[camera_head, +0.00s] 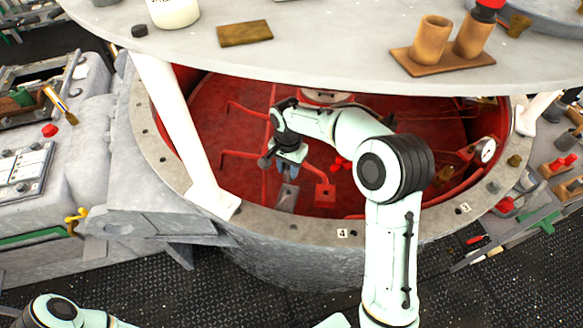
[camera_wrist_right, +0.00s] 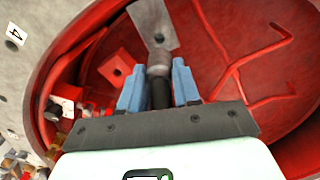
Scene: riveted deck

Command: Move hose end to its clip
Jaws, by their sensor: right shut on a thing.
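My right gripper (camera_head: 288,172) reaches down into the red-lined round well, its fingers pointing at the floor. In the right wrist view its two blue fingers (camera_wrist_right: 159,85) are shut on a dark cylinder with a grey collar, which looks like the hose end (camera_wrist_right: 159,72). The collar is close to a grey plate with a hole (camera_wrist_right: 153,22); I cannot tell whether they touch. That plate also shows below the gripper in the head view (camera_head: 286,198). I cannot make out which part is the clip. My left gripper is out of view.
A red block with a hole (camera_head: 325,194) stands right of the plate. Red pipes (camera_head: 240,157) run along the well. A white strut (camera_head: 182,135) and the well's grey rim (camera_head: 290,232) bound the space. A round grey tabletop (camera_head: 320,45) hangs over the far side.

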